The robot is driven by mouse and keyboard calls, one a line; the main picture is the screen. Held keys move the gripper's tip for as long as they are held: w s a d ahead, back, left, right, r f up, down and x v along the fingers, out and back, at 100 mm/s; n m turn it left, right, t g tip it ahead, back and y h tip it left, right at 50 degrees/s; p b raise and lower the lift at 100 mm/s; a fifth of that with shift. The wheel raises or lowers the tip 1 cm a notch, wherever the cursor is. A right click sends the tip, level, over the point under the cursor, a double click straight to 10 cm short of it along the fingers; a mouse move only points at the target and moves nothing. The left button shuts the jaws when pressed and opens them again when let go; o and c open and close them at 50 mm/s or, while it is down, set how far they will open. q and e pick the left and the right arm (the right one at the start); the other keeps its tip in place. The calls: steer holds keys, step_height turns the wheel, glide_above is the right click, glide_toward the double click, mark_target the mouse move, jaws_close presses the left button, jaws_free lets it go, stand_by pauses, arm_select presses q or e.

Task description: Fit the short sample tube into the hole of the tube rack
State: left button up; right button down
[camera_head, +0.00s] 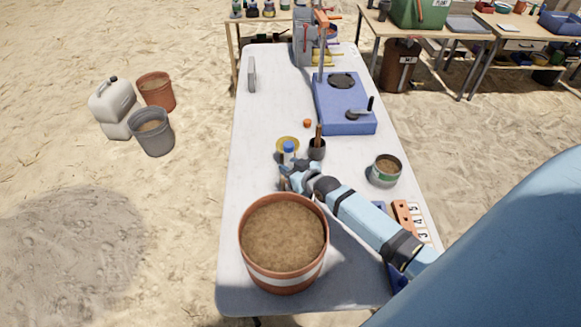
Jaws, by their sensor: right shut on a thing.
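My right gripper (288,176) is over the middle of the white table, behind the large pot, and is shut. A small blue-capped, pale tube (289,152) stands up at its fingers and looks like the short sample tube; its lower part is hidden. An orange-brown piece (402,214) beside a white strip numbered 3, 4, 5 lies at the table's right edge. Blue parts (378,206) show next to it, partly hidden by my right arm. I cannot tell for certain which is the tube rack, and no hole is clear. My left gripper is not in view.
A large soil-filled pot (284,276) stands at the front of the table (232,225). The table's left side is mostly clear.

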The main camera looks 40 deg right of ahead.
steer(key=shift+p, duration=0.45)
stand_by(0.7)
steer(key=shift+s+f, duration=0.1)
steer(key=shift+f, duration=0.1)
stand_by(0.3)
steer(key=shift+f+b, duration=0.25)
steer(key=shift+b, duration=0.05)
steer(key=c, duration=0.7)
jaws_free()
steer(key=shift+s, duration=0.1)
steer(key=shift+o, duration=0.2)
steer(key=shift+f, duration=0.15)
